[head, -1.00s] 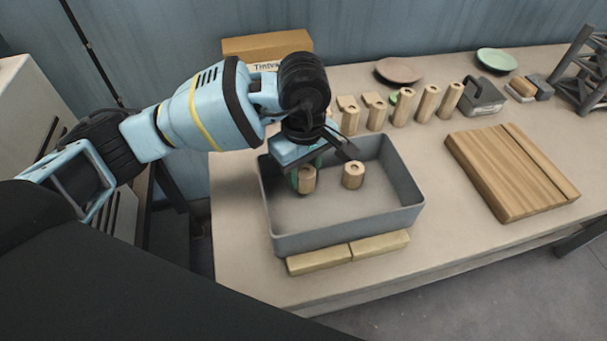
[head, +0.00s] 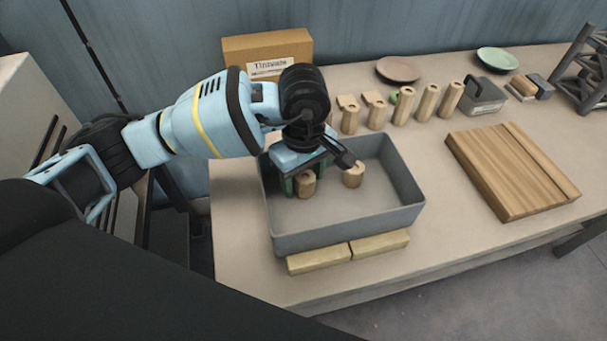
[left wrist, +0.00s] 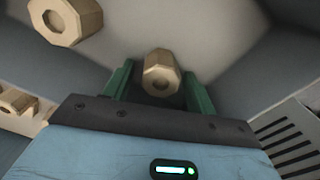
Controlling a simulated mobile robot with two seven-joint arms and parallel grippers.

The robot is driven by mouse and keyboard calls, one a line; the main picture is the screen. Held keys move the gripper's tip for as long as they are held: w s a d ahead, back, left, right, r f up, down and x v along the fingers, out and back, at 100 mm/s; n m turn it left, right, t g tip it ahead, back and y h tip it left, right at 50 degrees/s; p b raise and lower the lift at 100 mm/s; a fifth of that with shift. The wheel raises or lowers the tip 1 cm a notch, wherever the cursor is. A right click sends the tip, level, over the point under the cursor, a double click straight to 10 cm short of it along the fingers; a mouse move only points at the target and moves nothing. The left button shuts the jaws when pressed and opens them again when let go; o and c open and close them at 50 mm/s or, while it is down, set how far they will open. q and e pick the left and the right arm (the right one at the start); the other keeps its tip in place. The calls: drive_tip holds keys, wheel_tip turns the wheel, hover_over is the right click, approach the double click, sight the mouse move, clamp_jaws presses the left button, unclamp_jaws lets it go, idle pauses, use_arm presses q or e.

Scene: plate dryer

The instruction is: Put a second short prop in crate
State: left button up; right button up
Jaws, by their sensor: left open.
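A grey open crate (head: 345,228) stands on the table. Two short wooden props are in it: one (head: 305,186) at the left and one (head: 353,175) nearer the middle. Both look upright. My left gripper (head: 304,174) points down into the crate, open, its green fingers on either side of the left prop. In the left wrist view that prop (left wrist: 161,72) is between the spread fingers (left wrist: 158,88), with gaps visible beside it. The other short prop (left wrist: 65,20) shows at the upper left there. My right gripper is not in view.
Several wooden props (head: 403,105) stand in a row behind the crate. A labelled box (head: 268,55) is at the back, and a wooden board (head: 510,170) lies to the right. The crate's right part is empty.

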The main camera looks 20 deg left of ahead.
sight(304, 175)
use_arm(q)
wheel_tip(304, 175, up, 12)
drive_tip(key=shift+r, duration=0.15)
idle(0.3)
idle(0.4)
